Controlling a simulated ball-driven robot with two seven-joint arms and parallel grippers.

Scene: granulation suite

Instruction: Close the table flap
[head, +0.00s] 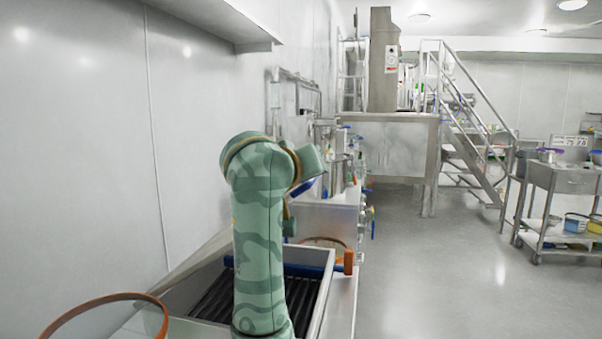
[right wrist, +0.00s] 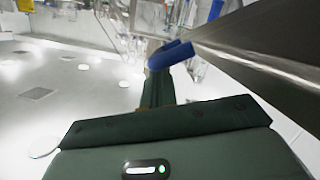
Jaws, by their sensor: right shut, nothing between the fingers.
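A steel table (head: 342,300) with a dark slatted recess stands below me in the head view. A slanted steel panel (head: 205,256), which looks like the raised flap, leans up between the recess and the left wall; my right arm hides part of the table. In the right wrist view, a broad steel panel (right wrist: 265,50) crosses the upper right, probably the same flap. My right gripper (right wrist: 170,55) is shut and empty, its blue fingertips close to the left end of that panel. I cannot tell whether they touch it. My left gripper is not in view.
An orange-rimmed round sieve (head: 112,299) lies at the front left. Another orange ring (head: 326,242) sits behind the recess, near steel equipment. A cart (head: 552,205) and stairs (head: 470,130) stand at the right. The floor (head: 440,270) between is clear.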

